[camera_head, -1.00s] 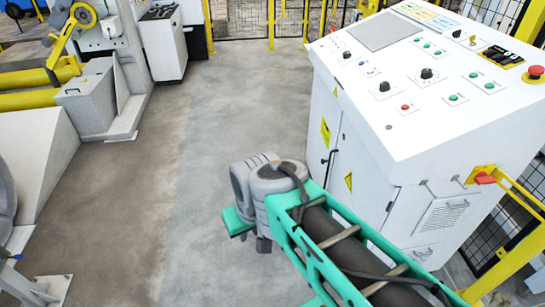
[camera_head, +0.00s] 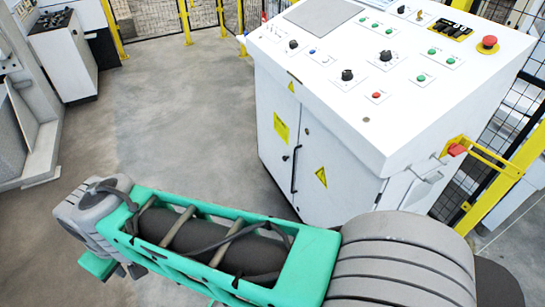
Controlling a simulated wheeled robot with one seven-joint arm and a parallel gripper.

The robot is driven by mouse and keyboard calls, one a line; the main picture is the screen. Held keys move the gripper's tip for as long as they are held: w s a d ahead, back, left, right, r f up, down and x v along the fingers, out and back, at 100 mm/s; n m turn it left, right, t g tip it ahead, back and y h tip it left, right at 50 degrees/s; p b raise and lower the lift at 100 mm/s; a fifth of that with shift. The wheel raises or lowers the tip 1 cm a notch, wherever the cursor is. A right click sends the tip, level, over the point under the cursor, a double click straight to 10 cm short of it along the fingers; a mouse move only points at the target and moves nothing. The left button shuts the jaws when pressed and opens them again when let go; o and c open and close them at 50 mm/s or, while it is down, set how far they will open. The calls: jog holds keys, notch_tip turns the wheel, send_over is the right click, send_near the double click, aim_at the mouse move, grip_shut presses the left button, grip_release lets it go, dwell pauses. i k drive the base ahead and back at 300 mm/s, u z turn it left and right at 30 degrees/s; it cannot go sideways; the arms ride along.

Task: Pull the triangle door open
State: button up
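The white control cabinet (camera_head: 365,140) stands right of centre with a sloped top panel. Its front has two narrow doors. The right door (camera_head: 318,200) carries a yellow triangle sign (camera_head: 321,177) and a black vertical handle (camera_head: 294,169) near its left edge; it looks closed. The left door (camera_head: 275,152) bears a larger yellow label (camera_head: 281,128). My green and grey arm crosses the lower picture in front of the cabinet, reaching left, away from the doors. My gripper's fingers do not show, so their state is hidden. The arm covers the floor below the cabinet's front.
The cabinet top has buttons, knobs and a red emergency button (camera_head: 488,42). A yellow rail (camera_head: 490,208) and black mesh fence stand at the right. Another machine (camera_head: 22,140) and a small white cabinet (camera_head: 66,60) stand at the left. The grey floor (camera_head: 190,120) between is clear.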

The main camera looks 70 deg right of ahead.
aim_at(333, 186)
jog(key=z, duration=0.4)
jog(key=i, duration=1)
jog(key=z, duration=0.6)
